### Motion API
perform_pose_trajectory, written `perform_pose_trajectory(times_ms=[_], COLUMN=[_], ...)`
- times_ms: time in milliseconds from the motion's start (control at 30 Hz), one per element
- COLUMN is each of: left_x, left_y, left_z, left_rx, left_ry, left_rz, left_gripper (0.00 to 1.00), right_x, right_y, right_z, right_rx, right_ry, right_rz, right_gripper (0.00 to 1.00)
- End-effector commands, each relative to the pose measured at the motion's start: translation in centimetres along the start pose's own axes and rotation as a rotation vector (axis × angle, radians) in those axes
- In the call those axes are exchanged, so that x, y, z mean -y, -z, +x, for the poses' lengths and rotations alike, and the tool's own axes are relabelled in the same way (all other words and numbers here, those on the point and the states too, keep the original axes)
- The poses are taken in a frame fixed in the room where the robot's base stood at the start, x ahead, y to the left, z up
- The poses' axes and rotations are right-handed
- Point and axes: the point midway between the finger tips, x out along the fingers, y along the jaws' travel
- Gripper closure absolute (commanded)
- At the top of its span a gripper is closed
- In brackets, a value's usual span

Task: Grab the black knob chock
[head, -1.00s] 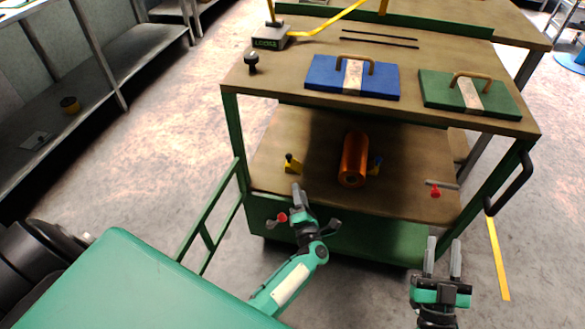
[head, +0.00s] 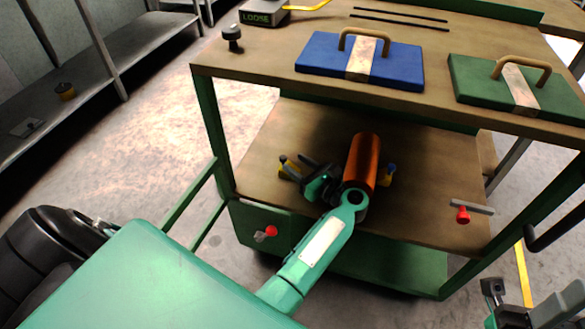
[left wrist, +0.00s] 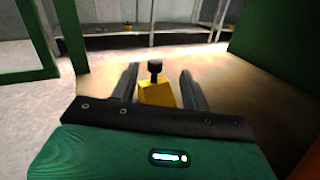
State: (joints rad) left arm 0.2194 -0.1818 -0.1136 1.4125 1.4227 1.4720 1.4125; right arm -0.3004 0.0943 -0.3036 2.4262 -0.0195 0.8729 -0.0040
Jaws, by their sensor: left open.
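The black knob chock is a small yellow block with a black knob on top. It sits on the lower shelf left of the copper roll, partly hidden by my gripper in the head view (head: 286,170). In the left wrist view the chock (left wrist: 157,93) stands straight ahead, between the two fingers in the picture. My left gripper (head: 301,168) is open and low over the shelf, beside the chock; its fingers (left wrist: 158,85) are not closed on it. My right gripper (head: 525,303) is at the lower right corner, partly cut off.
The copper roll (head: 362,160) lies just right of my left gripper, with a blue-knobbed yellow chock (head: 388,175) at its right. A red-knobbed part (head: 463,213) is at the shelf's right.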

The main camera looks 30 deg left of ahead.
Motion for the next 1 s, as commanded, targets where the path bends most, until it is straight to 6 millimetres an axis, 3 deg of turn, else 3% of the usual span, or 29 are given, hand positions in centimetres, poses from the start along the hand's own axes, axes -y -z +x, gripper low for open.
perform_pose_trajectory(times_ms=[600, 900, 933, 1000], left_x=[-0.7, -0.7, -0.7, -0.7], left_y=[0.6, 0.5, 0.5, 0.5], left_z=[6.9, 7.4, 7.4, 7.4], left_rx=[-0.003, -0.005, -0.005, -0.005], left_ry=[-0.006, -0.005, -0.005, -0.005], left_rz=[-0.009, -0.008, -0.008, -0.008], left_gripper=[0.54, 0.54, 0.55, 0.69], right_x=[0.0, 0.0, 0.0, 0.0], right_y=[0.4, 0.4, 0.4, 0.4], right_z=[0.3, 0.5, 0.5, 0.5], right_rx=[-0.046, -0.049, -0.049, -0.049], right_ry=[0.007, 0.008, 0.008, 0.008], right_rz=[-0.001, -0.001, -0.001, -0.001], right_gripper=[0.64, 0.64, 0.64, 0.64])
